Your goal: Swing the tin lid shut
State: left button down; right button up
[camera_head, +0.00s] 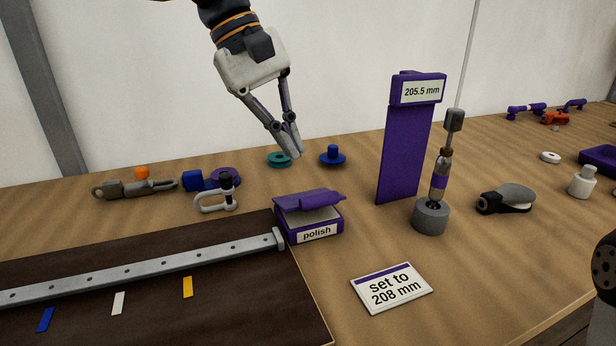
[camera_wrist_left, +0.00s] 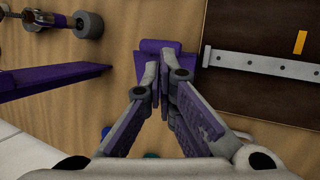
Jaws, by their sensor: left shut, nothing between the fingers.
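The purple polish tin (camera_head: 290,234) stands on the table beside the dark board, its white label facing front. Its purple lid (camera_head: 308,199) is tilted, with a pale gap between lid and tin at the front, so it is partly open. My left gripper (camera_head: 296,155) is shut and empty. In the head view it appears above and behind the tin, apart from the lid. In the left wrist view the closed fingertips (camera_wrist_left: 163,62) cover part of the purple tin and lid (camera_wrist_left: 152,44). My right gripper is not in view.
A dark board with a metal track (camera_head: 150,267) lies left of the tin. A shackle (camera_head: 215,200) stands behind left. A tall purple gauge plate (camera_head: 405,150) and a grey-based post (camera_head: 431,217) stand to the right. A "set to 208 mm" card (camera_head: 392,287) lies in front.

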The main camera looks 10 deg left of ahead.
aim_at(312, 196)
pick_arm(q)
jog(key=x, duration=0.4)
jog(key=b+x, duration=0.1)
jog(key=x, duration=0.2)
jog(key=shift+w+a, duration=0.15)
jog(key=shift+w, duration=0.15)
jog(key=shift+s+f, duration=0.2)
jog(key=shift+a+p+x, duration=0.25)
jog(key=shift+p+x, duration=0.25)
jog(key=shift+x, duration=0.9)
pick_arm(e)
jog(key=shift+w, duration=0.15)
pick_arm(q)
jog(key=shift+s+f, duration=0.25)
jog(key=shift+f, duration=0.05)
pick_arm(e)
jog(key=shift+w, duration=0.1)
pick_arm(q)
jog(key=v, duration=0.8)
jog(key=shift+f, duration=0.1)
jog(key=shift+s+a, duration=0.1)
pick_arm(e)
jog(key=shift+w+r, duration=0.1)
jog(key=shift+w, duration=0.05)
